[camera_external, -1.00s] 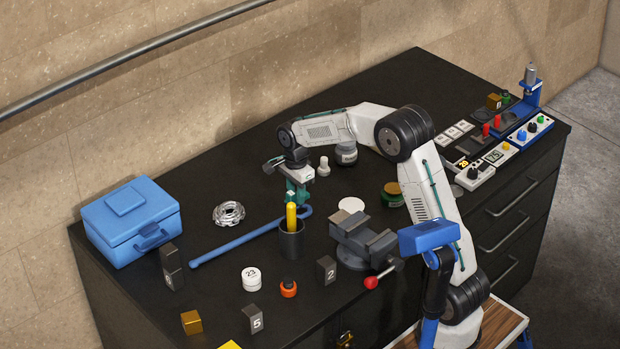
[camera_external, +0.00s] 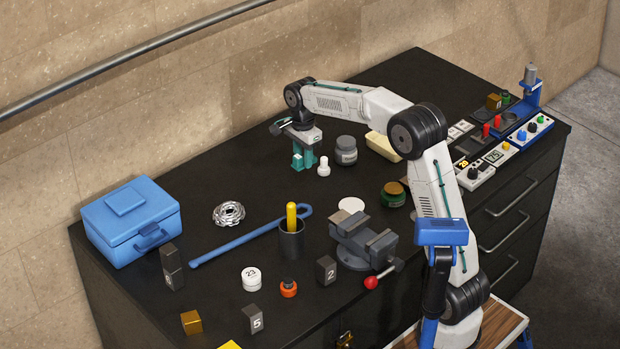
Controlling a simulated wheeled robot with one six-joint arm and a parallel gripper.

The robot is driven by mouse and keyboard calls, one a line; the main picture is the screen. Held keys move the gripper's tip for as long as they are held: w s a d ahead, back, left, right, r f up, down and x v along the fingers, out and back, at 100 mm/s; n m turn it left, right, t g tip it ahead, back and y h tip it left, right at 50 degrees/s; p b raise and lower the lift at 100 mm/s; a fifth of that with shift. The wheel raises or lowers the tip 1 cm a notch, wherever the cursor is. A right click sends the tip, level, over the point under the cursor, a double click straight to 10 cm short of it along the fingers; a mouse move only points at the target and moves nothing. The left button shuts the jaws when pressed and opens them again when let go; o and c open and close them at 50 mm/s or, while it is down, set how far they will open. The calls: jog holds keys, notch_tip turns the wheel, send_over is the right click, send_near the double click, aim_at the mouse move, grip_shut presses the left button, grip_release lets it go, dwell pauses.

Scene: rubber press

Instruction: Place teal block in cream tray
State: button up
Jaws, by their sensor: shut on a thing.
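The teal block (camera_external: 298,161) is between the jaws of my gripper (camera_external: 299,150), which is shut on it. The block hangs near the back of the dark bench, to the left of a small white peg-shaped piece. I cannot tell how far above the surface it is. The cream tray (camera_external: 384,147) lies on the bench to the right of my gripper, behind a grey-lidded jar. My arm's links cover part of the tray from above and the right.
The grey jar (camera_external: 346,150) and white piece (camera_external: 323,166) stand between my gripper and the tray. A black cup (camera_external: 291,240) with a yellow stick, a blue bar (camera_external: 235,244) and a vise (camera_external: 362,243) are nearer. A blue toolbox (camera_external: 130,222) stands left.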

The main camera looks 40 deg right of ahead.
jog(key=w+d, duration=0.3)
jog(key=d, duration=0.8)
jog(key=w+d, duration=0.3)
jog(key=d, duration=0.7)
jog(key=s+d, duration=0.2)
jog(key=d, duration=0.9)
jog(key=s+d, duration=0.2)
jog(key=d, duration=0.9)
jog(key=shift+n, duration=0.4)
jog(key=f, duration=1)
jog(key=shift+a+f, duration=0.25)
jog(key=shift+f, duration=2.35)
jog(key=shift+f, duration=0.1)
jog(key=o, duration=1.1)
